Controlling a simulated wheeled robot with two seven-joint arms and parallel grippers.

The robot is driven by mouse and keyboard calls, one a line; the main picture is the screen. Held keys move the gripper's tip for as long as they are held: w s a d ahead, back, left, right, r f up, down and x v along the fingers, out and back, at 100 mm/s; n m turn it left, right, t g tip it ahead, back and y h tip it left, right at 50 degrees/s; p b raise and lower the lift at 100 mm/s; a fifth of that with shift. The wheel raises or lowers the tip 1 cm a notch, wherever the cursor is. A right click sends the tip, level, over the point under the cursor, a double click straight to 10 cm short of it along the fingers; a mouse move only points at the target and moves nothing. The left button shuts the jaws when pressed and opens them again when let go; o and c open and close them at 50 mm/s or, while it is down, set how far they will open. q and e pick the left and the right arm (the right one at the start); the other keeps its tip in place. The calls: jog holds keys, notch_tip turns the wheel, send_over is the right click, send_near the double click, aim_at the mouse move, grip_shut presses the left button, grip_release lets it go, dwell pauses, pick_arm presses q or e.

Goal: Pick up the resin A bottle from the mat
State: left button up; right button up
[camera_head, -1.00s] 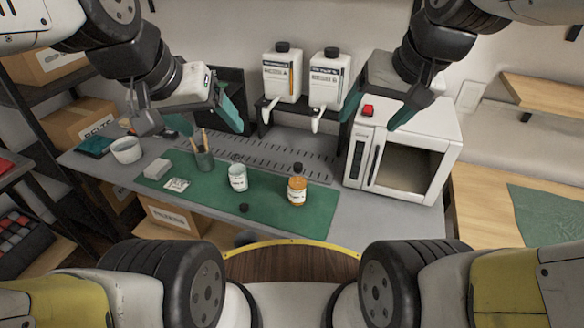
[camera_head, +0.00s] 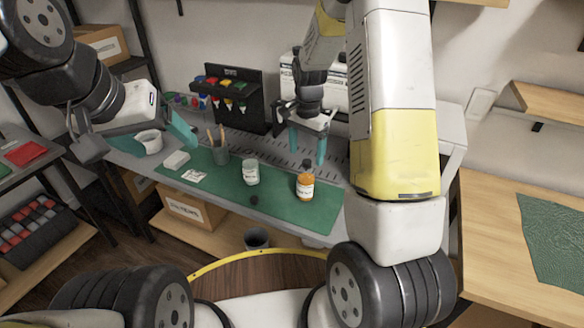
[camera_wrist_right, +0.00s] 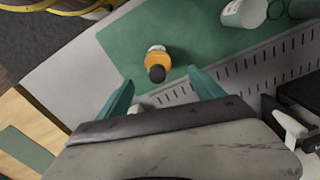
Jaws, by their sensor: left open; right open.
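An orange bottle (camera_head: 305,187) with a black cap and a white label stands upright on the green mat (camera_head: 275,206); I cannot read its label. In the right wrist view the bottle (camera_wrist_right: 158,60) is seen from above, ahead of the fingertips. My right gripper (camera_head: 307,150) is open and empty, above and behind the bottle, apart from it. Its two teal fingers also show in the right wrist view (camera_wrist_right: 161,88), one to each side of the bottle's line. My left gripper (camera_head: 155,138) is open at the left end of the bench, away from the bottle.
A pale jar (camera_head: 250,172), a small black cap (camera_head: 254,199), a cup of tools (camera_head: 220,154) and a white block (camera_head: 176,160) are on or beside the mat left of the bottle. A slotted metal strip (camera_head: 272,148) runs behind the mat.

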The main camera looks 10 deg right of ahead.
aim_at(307, 170)
notch_tip(307, 170, down, 8)
jog(key=shift+s+d+r, duration=0.1)
jog(key=shift+d+r, duration=0.05)
jog(key=shift+r, duration=0.1)
grip_shut()
dwell(0.4)
